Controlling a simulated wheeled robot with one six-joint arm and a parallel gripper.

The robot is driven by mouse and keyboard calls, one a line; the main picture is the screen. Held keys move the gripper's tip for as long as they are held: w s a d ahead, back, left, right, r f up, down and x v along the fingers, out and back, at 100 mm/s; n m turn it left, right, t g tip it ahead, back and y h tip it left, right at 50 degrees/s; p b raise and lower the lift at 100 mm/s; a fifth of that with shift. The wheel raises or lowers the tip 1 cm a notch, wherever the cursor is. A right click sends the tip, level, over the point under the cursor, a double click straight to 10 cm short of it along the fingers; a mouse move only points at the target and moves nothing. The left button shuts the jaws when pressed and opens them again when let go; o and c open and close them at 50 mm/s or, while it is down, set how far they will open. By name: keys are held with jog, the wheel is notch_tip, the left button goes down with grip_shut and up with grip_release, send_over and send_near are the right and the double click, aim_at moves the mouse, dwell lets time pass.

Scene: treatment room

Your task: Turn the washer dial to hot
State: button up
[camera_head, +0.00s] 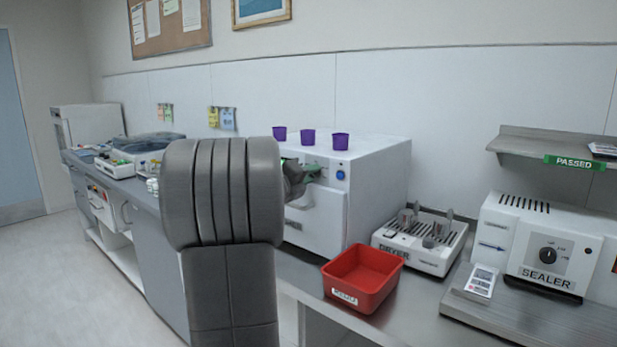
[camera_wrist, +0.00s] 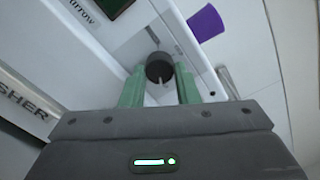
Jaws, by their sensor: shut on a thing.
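The washer (camera_head: 374,178) is a white box-shaped machine on the steel counter, with a blue button on its front. Its dial (camera_wrist: 159,67) is a dark round knob with a pale pointer mark, seen in the wrist view. My gripper (camera_wrist: 160,88) has green fingers on both sides of the dial and is shut on it. In the head view my gripper (camera_head: 305,168) is at the washer's upper front, and my own arm hides much of it. The dial is hidden there, and I cannot read its setting marks.
Purple cups (camera_head: 308,137) stand on top of the washer. A red bin (camera_head: 363,279) sits at the counter's front edge. A dryer rack (camera_head: 419,242) and a sealer (camera_head: 541,244) stand to the right. A shelf (camera_head: 555,145) juts from the wall.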

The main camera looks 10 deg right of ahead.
jog(key=shift+f, duration=0.1)
jog(key=o, duration=1)
jog(key=shift+c, duration=0.2)
